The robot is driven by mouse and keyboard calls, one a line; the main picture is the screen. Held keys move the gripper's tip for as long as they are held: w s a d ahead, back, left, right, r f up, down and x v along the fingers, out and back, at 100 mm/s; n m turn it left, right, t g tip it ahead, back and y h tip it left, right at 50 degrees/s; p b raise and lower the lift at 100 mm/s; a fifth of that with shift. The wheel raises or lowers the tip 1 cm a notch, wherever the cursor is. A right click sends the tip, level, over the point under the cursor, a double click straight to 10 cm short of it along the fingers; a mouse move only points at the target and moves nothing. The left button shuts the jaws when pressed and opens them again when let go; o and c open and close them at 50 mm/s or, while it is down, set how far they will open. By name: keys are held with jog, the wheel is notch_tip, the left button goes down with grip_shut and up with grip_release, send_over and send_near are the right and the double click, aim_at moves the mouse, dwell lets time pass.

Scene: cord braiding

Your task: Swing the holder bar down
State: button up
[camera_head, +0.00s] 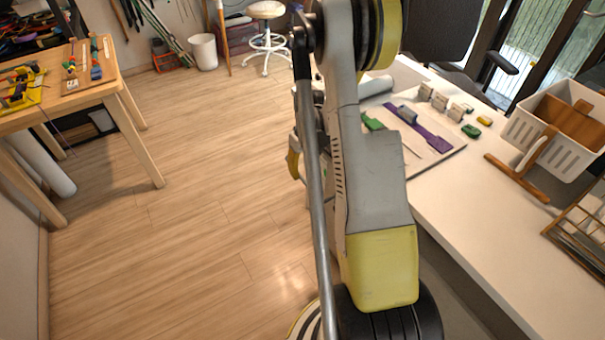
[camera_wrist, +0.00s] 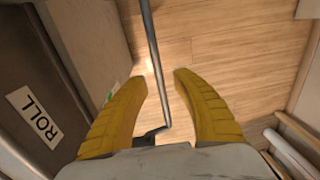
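In the wrist view, a thin grey metal bar (camera_wrist: 154,45) with a bent lower end runs from the top edge down between my fingers. It looks like the holder bar, though I cannot be certain. My gripper (camera_wrist: 160,77) has two yellow fingers spread on either side of it, with gaps showing between the bar and each finger. Whether the bar lies at finger depth is unclear. In the head view, only a yellow bit of my gripper (camera_head: 293,165) shows behind my arm, and I cannot make out the holder bar there.
A dark panel labelled ROLL (camera_wrist: 38,118) is at the left of the wrist view. In the head view, a white table (camera_head: 455,205) with a white basket (camera_head: 548,125) is at right, and a wooden table (camera_head: 100,90) at left. The wooden floor (camera_head: 190,215) between is clear.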

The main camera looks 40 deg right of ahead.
notch_tip(320, 180, up, 11)
jog(key=shift+d+f, duration=0.15)
jog(key=shift+d, duration=0.25)
jog(key=shift+s, duration=0.1)
